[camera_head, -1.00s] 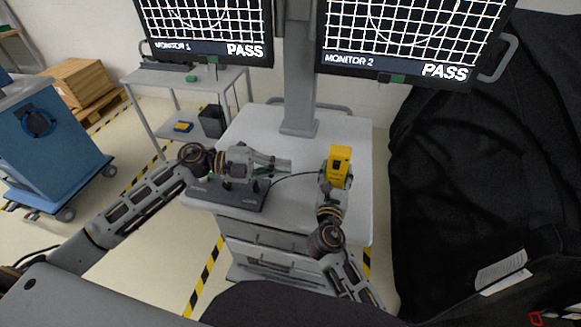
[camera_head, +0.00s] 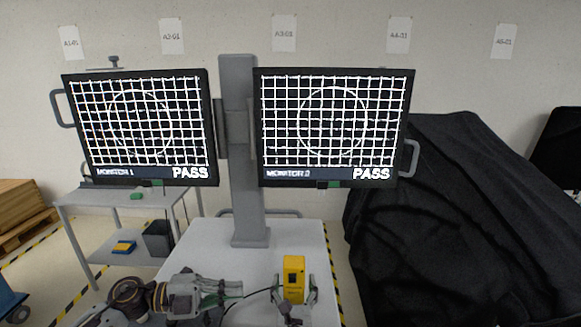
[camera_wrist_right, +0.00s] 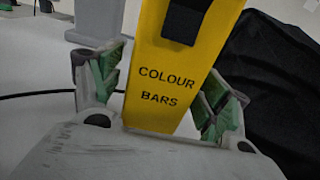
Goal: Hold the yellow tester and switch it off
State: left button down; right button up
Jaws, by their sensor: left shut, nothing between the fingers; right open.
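The yellow tester (camera_head: 294,268) stands upright on the cart top in the head view, with a dark patch on its face. In the right wrist view the yellow tester (camera_wrist_right: 160,75) reads "COLOUR BARS" below a black part. My right gripper (camera_head: 295,297) is open, its green-padded fingers on either side of the tester; the right wrist view shows the open right gripper (camera_wrist_right: 162,95) too. My left gripper (camera_head: 238,287) is shut and empty, pointing right, to the left of the tester. Whether the tester is on or off is not readable.
Two monitors, left (camera_head: 140,125) and right (camera_head: 332,125), show a grid, a circle and "PASS" on a grey post (camera_head: 244,200). A dark cable (camera_head: 262,291) runs left from the tester. A black-covered cart (camera_head: 430,220) stands at right, a side table (camera_head: 85,197) at left.

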jog(key=shift+s, duration=3.75)
pick_arm(q)
jog(key=shift+s, duration=0.15)
pick_arm(e)
jog(key=shift+s+f, duration=0.1)
jog(key=shift+s, duration=0.05)
